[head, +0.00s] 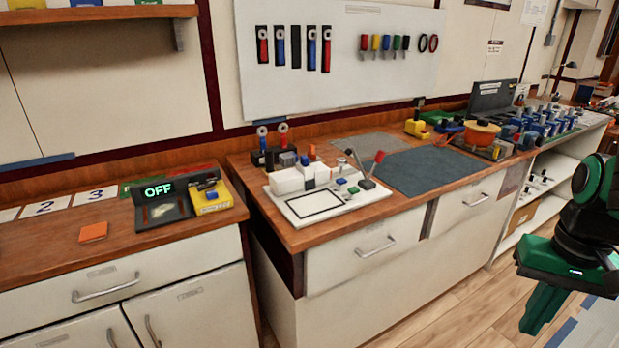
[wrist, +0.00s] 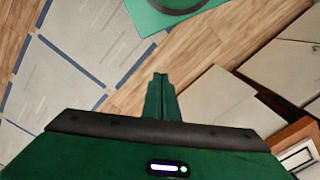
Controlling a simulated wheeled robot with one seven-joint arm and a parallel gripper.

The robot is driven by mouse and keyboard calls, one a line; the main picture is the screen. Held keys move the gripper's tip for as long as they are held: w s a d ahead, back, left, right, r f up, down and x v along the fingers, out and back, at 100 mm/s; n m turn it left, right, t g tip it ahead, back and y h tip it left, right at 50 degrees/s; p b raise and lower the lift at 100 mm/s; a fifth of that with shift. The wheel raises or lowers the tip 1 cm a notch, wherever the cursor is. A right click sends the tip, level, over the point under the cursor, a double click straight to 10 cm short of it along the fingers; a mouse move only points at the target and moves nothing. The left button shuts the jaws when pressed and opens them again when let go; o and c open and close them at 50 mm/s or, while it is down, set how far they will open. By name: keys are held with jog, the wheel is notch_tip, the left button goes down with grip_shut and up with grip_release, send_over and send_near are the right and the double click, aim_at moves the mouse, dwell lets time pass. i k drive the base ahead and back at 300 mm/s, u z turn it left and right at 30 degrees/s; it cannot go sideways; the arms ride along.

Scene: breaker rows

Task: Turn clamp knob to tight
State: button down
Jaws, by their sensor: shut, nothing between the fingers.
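I cannot tell for sure which part is the clamp knob. A white fixture (head: 292,180) on the wooden bench carries small blue and green parts, and a lever with a red end (head: 379,157) stands at its right. A yellow device with a blue knob (head: 211,195) sits on the left counter beside a display reading OFF (head: 158,190). My gripper (head: 534,328) is at the right of the head view, in front of the cabinets and apart from these things. In the wrist view its green fingers (wrist: 160,76) are together, empty, pointing over the floor.
A grey mat (head: 422,172) lies clear on the bench, with an orange pot (head: 481,133) and several blue parts beyond it. An orange square (head: 94,232) lies on the left counter. Bare floor (head: 455,315) lies between the drawers and my arm.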

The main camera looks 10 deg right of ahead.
aim_at(340, 161)
jog(key=z, duration=0.35)
jog(key=i, duration=1.25)
jog(key=u, duration=0.5)
